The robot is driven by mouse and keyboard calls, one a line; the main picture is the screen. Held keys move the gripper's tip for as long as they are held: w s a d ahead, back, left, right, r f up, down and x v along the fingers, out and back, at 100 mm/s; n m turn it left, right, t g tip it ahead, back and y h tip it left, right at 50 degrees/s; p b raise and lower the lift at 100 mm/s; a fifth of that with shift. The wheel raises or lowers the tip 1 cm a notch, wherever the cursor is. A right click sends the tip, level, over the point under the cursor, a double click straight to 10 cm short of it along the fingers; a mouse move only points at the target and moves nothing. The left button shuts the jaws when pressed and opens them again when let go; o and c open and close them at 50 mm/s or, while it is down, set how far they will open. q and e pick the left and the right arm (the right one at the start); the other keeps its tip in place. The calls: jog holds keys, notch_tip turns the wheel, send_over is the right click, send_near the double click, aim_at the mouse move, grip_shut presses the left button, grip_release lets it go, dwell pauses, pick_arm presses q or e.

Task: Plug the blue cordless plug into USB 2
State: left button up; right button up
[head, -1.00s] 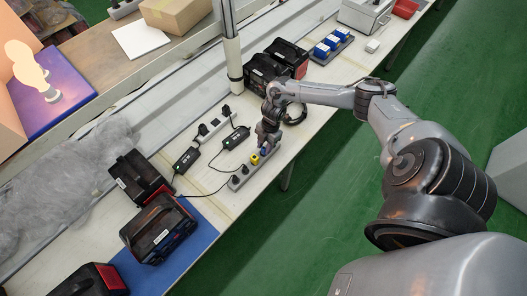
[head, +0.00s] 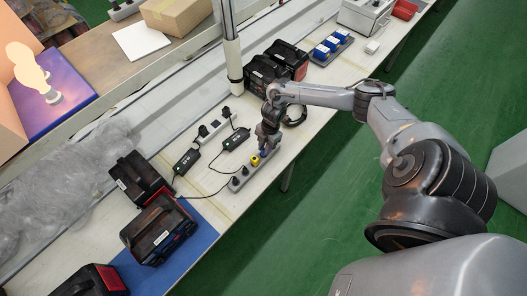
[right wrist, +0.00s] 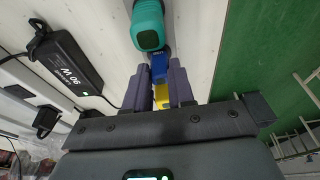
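The grey power strip (head: 241,181) lies on the bench with black plugs and a yellow plug (head: 255,161) on it. My right gripper (head: 265,149) points down at the strip's far end, beside the yellow plug. In the right wrist view its two fingers (right wrist: 160,80) are on either side of the blue plug (right wrist: 158,68), with no clear gap. Yellow (right wrist: 162,96) shows between the fingers, below the blue. A teal rounded thing (right wrist: 148,25) is just past the fingertips. The fingers hide most of the blue plug, and I cannot read the USB 2 port. My left gripper is not in view.
A black power adapter (head: 236,138) and its cable lie left of the gripper; an adapter also shows in the right wrist view (right wrist: 68,62). A white strip (head: 212,128), black battery packs (head: 158,232) and a tray of blue blocks (head: 331,46) share the bench.

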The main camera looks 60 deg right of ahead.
aim_at(263, 150)
grip_shut()
jog(key=shift+r, duration=0.1)
jog(key=shift+r+p, duration=1.6)
jog(key=shift+p, duration=0.1)
jog(key=shift+r+p, duration=1.3)
